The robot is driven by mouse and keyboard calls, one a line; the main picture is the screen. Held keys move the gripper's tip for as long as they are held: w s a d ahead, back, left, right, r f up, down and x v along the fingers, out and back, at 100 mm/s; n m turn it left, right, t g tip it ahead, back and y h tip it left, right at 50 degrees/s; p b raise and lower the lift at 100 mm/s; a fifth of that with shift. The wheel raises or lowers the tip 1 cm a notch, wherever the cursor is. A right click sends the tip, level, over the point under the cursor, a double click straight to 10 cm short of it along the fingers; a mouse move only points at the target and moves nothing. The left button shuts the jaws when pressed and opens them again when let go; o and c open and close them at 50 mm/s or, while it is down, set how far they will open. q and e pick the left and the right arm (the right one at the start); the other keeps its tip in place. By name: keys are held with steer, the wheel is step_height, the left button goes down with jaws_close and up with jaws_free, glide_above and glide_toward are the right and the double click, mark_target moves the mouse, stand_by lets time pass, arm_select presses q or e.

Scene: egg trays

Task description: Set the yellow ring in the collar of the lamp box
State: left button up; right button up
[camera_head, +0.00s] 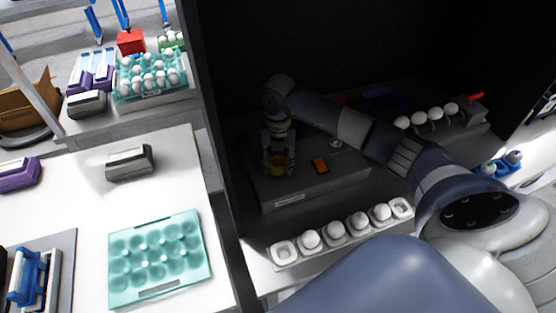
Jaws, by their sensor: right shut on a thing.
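My right gripper (278,158) points down inside the dark booth, over the left part of a grey box (318,188) that looks like the lamp box. It is shut on the yellow ring (278,165), which shows low between its fingers at the box top. I cannot tell whether the ring touches the box or sits in the collar; the collar is hidden by the gripper and ring. My left gripper is not in view.
A white egg holder (283,252) with several eggs lies in front of the box. More eggs (436,116) stand in a row at the back right. The booth's dark wall edge (214,150) stands left. An empty teal tray (198,275) lies on the white table outside.

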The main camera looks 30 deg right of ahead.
steer(key=shift+f, duration=0.25)
steer(key=o, duration=1)
steer(key=shift+r, duration=0.1)
steer(key=shift+c, duration=0.2)
steer(key=shift+o, duration=0.3)
steer(key=shift+r, duration=0.2)
steer(key=shift+w+r, duration=0.1)
steer(key=shift+r, duration=0.15)
step_height(320, 180, up, 11)
steer(key=b, duration=0.3)
steer(key=shift+r+b, duration=0.2)
steer(key=shift+b, duration=0.15)
